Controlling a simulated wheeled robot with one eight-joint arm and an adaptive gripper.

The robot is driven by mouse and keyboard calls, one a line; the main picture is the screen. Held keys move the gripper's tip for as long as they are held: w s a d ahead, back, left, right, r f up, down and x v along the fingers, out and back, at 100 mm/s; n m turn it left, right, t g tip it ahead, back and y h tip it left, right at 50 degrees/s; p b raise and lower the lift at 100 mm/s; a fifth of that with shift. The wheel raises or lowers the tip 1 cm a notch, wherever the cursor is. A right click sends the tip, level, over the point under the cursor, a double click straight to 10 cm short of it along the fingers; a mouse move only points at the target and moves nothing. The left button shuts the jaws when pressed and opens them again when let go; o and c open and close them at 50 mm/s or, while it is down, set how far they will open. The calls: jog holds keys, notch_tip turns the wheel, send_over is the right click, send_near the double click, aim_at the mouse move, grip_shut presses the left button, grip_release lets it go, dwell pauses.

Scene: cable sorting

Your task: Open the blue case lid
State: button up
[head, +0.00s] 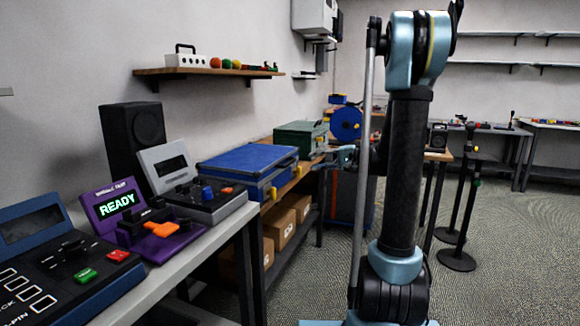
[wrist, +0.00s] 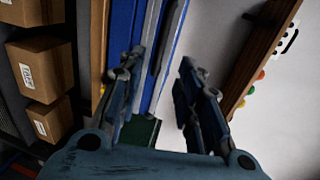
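The blue case (head: 255,180) lies on the wooden bench in the head view. Its flat blue lid (head: 243,158) is down, and yellow latches (head: 273,193) show on its front. My gripper (head: 340,158) is to the right of the case, apart from it in the head view. In the wrist view my gripper (wrist: 157,72) has its two fingers spread, with nothing held between them. The blue case (wrist: 168,50) shows in that view as a long strip beyond and between the fingers. Whether a fingertip touches the case cannot be told.
A green case (head: 300,136) stands behind the blue one on the bench. Cardboard boxes (head: 280,226) sit on the shelf below. A wooden wall shelf (head: 205,72) with small items hangs above. Consoles (head: 150,222) fill the nearer table at left. The carpet at right has open room.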

aim_at(290, 163)
jog(key=x, duration=1.2)
jog(key=shift+a, duration=0.15)
jog(key=shift+s, duration=0.1)
grip_shut()
